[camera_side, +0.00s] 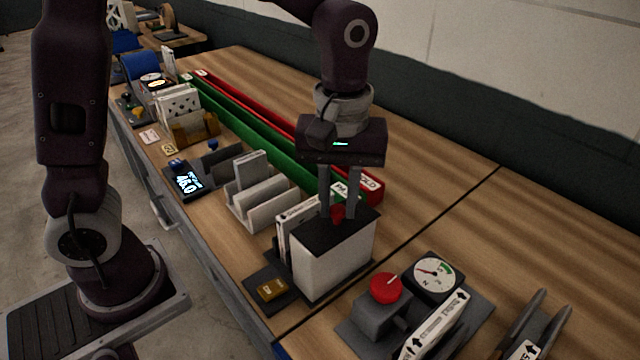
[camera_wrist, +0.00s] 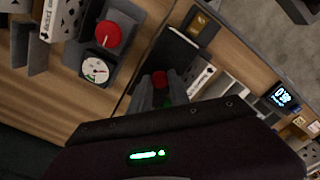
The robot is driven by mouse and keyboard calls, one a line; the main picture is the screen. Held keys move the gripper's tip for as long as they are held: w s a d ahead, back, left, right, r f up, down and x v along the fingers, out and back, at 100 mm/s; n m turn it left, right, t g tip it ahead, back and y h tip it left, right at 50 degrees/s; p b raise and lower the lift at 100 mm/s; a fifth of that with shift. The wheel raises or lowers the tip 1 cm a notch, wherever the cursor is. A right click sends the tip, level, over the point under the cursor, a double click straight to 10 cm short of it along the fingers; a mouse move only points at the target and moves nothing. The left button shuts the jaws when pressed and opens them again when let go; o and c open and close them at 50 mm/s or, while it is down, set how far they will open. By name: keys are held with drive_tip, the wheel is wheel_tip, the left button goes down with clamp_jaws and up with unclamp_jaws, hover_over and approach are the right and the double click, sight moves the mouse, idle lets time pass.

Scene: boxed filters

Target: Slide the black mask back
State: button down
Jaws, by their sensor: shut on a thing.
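The black mask (camera_side: 318,236) is a flat dark plate lying on top of a white box (camera_side: 330,268). A red knob (camera_side: 338,212) stands up from the mask. My gripper (camera_side: 339,215) points straight down over the box, its two fingers shut on the red knob. In the wrist view the red knob (camera_wrist: 159,78) shows between the fingers, with part of the black mask (camera_wrist: 170,55) beyond it; my gripper's body hides much of the box there. The box's opening is not clearly visible. A white-framed filter (camera_side: 288,228) stands upright at the box's left side.
A grey holder (camera_side: 262,203) with slots stands left of the box. Green (camera_side: 250,140) and red (camera_side: 270,118) channels run behind. The table at right rear is clear.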

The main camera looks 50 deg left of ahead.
sight(340, 211)
drive_tip(key=shift+d, duration=0.4)
drive_tip(key=c, duration=1.2)
unclamp_jaws()
wheel_tip(340, 211, up, 7)
drive_tip(key=shift+f, duration=0.15)
drive_tip(key=shift+r, duration=0.2)
